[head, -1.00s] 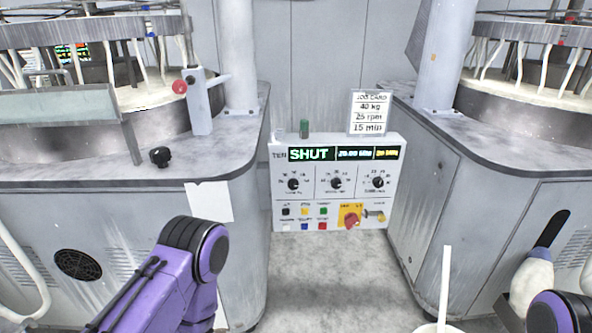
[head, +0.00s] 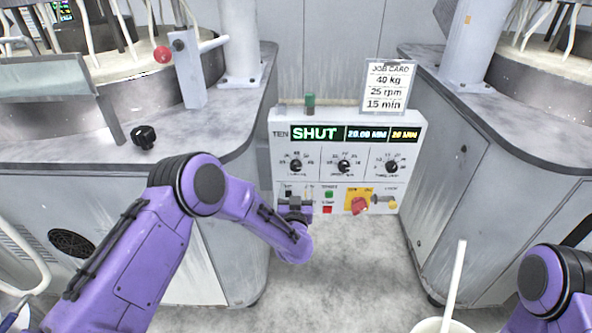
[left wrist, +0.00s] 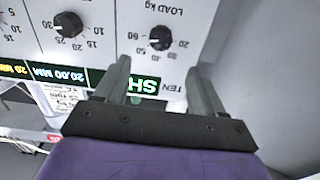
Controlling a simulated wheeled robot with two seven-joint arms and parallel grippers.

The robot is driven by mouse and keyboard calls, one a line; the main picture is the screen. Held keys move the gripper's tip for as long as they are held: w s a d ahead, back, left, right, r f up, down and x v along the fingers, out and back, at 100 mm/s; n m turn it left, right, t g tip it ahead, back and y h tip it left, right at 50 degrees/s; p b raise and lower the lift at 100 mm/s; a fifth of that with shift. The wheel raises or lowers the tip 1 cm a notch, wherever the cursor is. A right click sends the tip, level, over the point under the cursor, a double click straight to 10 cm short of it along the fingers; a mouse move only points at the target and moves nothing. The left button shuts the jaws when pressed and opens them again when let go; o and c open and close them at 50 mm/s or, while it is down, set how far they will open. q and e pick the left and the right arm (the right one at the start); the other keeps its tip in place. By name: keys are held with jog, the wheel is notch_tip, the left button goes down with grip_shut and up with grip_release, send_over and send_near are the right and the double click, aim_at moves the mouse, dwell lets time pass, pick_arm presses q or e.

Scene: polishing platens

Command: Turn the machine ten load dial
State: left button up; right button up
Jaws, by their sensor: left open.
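The load dial (head: 296,166) is the leftmost of three black knobs on the white control panel (head: 275,180) marked TEN. In the left wrist view the load dial (left wrist: 160,38) appears upside down, labelled LOAD kg; its exact setting is hard to read. My left gripper (head: 295,204) is in front of the panel, below the load dial, covering some of the lower buttons. In the left wrist view my left gripper (left wrist: 159,66) is open, its fingers spread toward either side of the load dial, with nothing between them. My right gripper is out of view.
A job card (head: 387,87) reads 40 kg, 25 rpm, 15 min. The panel also has a speed knob (head: 344,166), a time knob (head: 391,167) and a red switch (head: 359,205). Grey machine bodies (head: 440,170) flank the panel. A white bucket (head: 443,326) stands front right.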

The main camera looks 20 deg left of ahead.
aim_at(296, 168)
pick_arm(q)
jog(key=x, duration=1)
jog(key=shift+w, duration=0.1)
jog(key=c, duration=1.1)
